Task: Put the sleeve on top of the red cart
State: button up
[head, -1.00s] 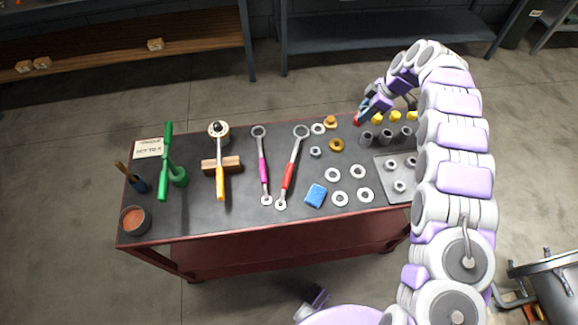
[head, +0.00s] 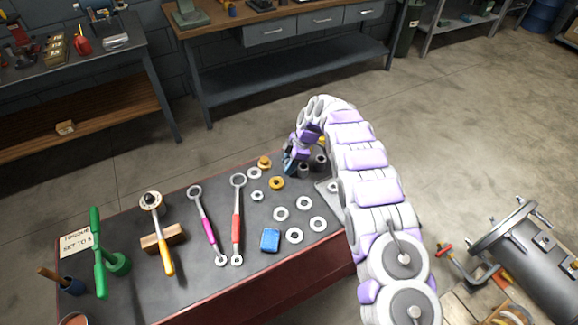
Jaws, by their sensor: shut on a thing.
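The red cart (head: 205,282) has a dark top and red sides and fills the lower left of the head view. My gripper (head: 288,168) is over the far right part of the cart top, pointing down. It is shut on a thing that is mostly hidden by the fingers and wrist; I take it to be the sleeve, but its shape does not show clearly. Whether it touches the cart top I cannot tell.
Several washers (head: 294,236), a blue block (head: 270,240), wrenches (head: 237,215) and a green tool (head: 98,255) lie on the cart. A metal tray (head: 327,190) is partly behind my arm. A large grey casing (head: 525,260) is at the right. Little free room shows near my gripper.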

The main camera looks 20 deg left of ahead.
jog(key=shift+f, duration=0.35)
jog(key=shift+d+r, duration=0.1)
jog(key=shift+d, duration=0.1)
jog(key=o, duration=1)
jog(key=shift+c, duration=0.2)
jog(key=shift+o, duration=1.1)
jog(key=p+v, duration=0.2)
jog(key=v, duration=1)
jog(key=shift+p, duration=0.3)
